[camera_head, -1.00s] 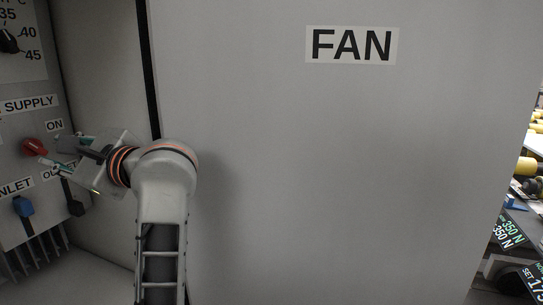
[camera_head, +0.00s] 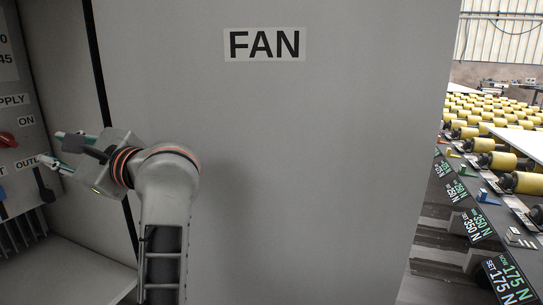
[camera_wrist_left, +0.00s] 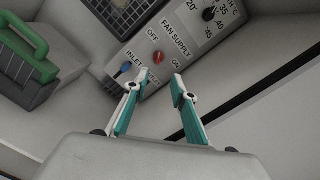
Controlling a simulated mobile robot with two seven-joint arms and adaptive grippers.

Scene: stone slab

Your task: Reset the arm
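My left gripper (camera_head: 52,148) reaches in from the lower left, in front of the fan unit's control panel (camera_head: 28,105). In the left wrist view its two green and white fingers (camera_wrist_left: 160,80) are spread apart with nothing between them. The red knob (camera_wrist_left: 158,58) lies beyond the fingertips, and it also shows at the left edge of the head view (camera_head: 7,139). The gripper appears apart from it. My right gripper is not in view.
The grey fan cabinet's front (camera_head: 290,170) with its FAN label (camera_head: 265,44) fills the middle. A roller conveyor (camera_head: 490,145) with force displays (camera_head: 478,225) runs at right. The left wrist view shows a green-handled box (camera_wrist_left: 24,60) and a blue knob (camera_wrist_left: 126,68).

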